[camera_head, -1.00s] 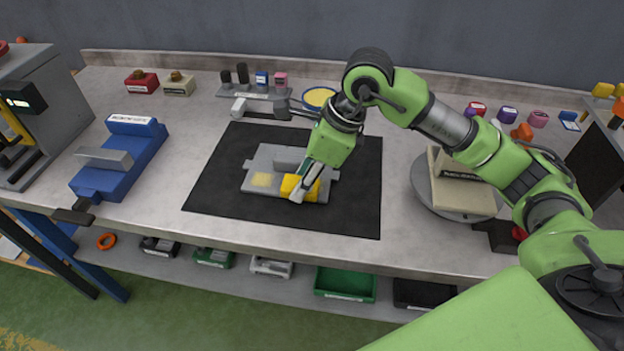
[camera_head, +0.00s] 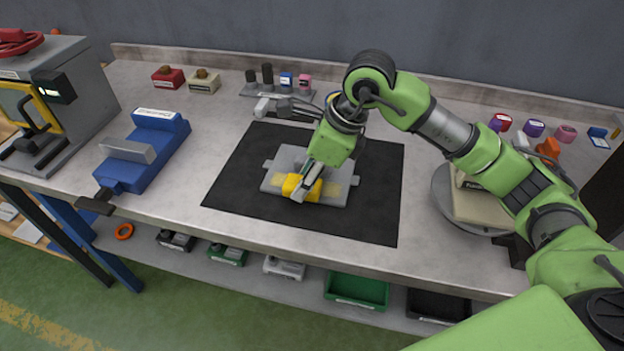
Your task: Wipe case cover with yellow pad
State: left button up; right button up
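The case cover is a flat grey plate (camera_head: 338,194) with side tabs, lying on the black mat (camera_head: 240,190). A yellowish patch shows on its face to the right of the pad. The yellow pad (camera_head: 294,184) rests on the left-middle part of the cover. My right gripper (camera_head: 304,188) reaches down from the right, its fingers closed around the pad, and presses it against or just over the cover. The gripper hides part of the pad and of the cover's upper edge. My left gripper is not in view.
A blue vise (camera_head: 145,160) and a grey press (camera_head: 65,105) stand at the left. A round turntable (camera_head: 447,210) with a beige block is at the right. A hammer-like tool (camera_head: 285,108) lies behind the mat. Red and beige blocks stand at the back.

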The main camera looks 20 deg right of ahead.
aim_at(289, 181)
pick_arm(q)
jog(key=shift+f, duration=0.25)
pick_arm(e)
jog(key=shift+w+a, duration=0.45)
jog(key=shift+a, duration=0.2)
jog(key=shift+w+a, duration=0.45)
jog(key=shift+a, duration=0.15)
pick_arm(q)
jog(key=shift+b, duration=0.3)
pick_arm(e)
jog(key=shift+w+a, duration=0.1)
jog(key=shift+w+a, duration=0.4)
jog(key=shift+a, duration=0.25)
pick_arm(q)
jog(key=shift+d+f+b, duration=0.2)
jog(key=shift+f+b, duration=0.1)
pick_arm(e)
jog(key=shift+w+a+f, duration=0.1)
jog(key=shift+w+a, duration=0.25)
jog(key=shift+a, duration=0.2)
jog(key=shift+s+d+f, duration=0.1)
jog(key=shift+s+d, duration=0.15)
jog(key=shift+d, duration=0.1)
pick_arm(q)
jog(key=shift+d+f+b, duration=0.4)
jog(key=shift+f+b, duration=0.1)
pick_arm(e)
jog(key=shift+s+d, duration=0.65)
jog(key=shift+d, duration=0.3)
